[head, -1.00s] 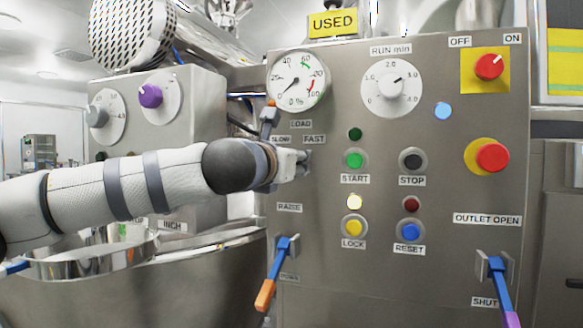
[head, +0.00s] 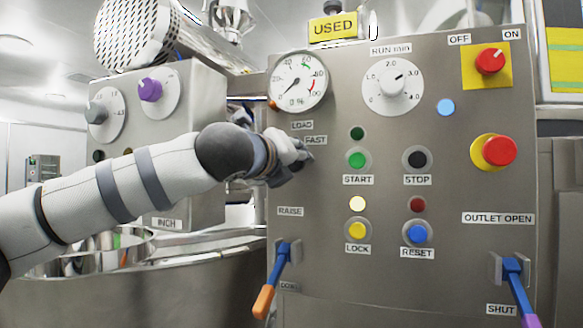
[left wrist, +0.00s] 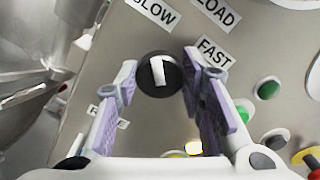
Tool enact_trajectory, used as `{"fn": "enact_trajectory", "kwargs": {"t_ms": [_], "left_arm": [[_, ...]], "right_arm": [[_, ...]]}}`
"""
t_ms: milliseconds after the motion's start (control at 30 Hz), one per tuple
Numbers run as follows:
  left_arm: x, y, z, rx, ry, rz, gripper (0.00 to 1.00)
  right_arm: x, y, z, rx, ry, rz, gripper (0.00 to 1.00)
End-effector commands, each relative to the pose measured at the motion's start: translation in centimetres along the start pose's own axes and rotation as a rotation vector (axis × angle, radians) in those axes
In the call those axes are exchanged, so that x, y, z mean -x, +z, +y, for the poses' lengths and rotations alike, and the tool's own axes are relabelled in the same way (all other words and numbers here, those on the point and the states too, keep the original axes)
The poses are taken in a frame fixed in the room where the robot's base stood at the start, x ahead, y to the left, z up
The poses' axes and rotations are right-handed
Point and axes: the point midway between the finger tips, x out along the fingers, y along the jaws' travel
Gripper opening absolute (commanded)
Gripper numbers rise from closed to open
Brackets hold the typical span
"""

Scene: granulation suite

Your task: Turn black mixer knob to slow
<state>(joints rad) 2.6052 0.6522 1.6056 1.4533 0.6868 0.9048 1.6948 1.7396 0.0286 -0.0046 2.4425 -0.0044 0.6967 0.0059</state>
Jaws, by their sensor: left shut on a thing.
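The black mixer knob (left wrist: 158,75) with a white bar mark shows in the left wrist view, between my left gripper's two lilac-padded fingers. My left gripper (left wrist: 160,82) is shut on it. The white bar runs nearly up and down in that view, its top leaning slightly left. The SLOW label (left wrist: 155,12) is above the knob and the FAST label (left wrist: 214,53) is to its upper right. In the head view my left gripper (head: 303,153) is at the panel just below the FAST label (head: 316,140); it hides most of the knob and the SLOW label.
The green START button (head: 357,160) and black STOP button (head: 417,160) are right of the gripper. The load gauge (head: 298,80) is above. A blue lever with an orange end (head: 266,300) is below. A steel bowl (head: 150,285) stands at left, under my arm.

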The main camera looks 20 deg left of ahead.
Motion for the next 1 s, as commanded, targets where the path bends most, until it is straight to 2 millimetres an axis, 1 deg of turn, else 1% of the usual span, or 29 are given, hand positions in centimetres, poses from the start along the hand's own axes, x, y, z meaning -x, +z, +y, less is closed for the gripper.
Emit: {"fn": "enact_trajectory", "kwargs": {"t_ms": [200,600,633,667,700,733,1000], "left_arm": [[-0.02,-0.08,0.02,0.033,0.000,0.001,0.08],[0.00,-0.03,-0.02,0.039,0.000,0.001,0.08],[0.00,-0.03,-0.01,0.039,0.000,0.001,0.38],[0.00,-0.03,-0.01,0.039,0.000,0.001,0.45],[0.00,-0.03,-0.01,0.039,0.000,0.001,0.54],[0.00,-0.02,-0.01,0.039,0.000,0.001,0.56],[0.05,0.00,-0.01,0.038,0.000,0.000,0.56]], "right_arm": [[-0.28,-0.02,0.00,0.000,0.000,-0.004,0.40],[-0.29,-0.02,0.00,0.000,0.000,-0.004,0.40],[-0.29,-0.02,0.00,0.000,0.000,-0.004,0.40],[-0.28,-0.02,0.00,0.000,0.000,-0.004,0.40],[-0.28,-0.02,0.00,0.000,0.000,-0.004,0.40],[-0.29,-0.02,0.00,0.000,0.000,-0.004,0.40],[-0.29,-0.02,0.01,0.000,0.000,-0.004,0.40]]}}
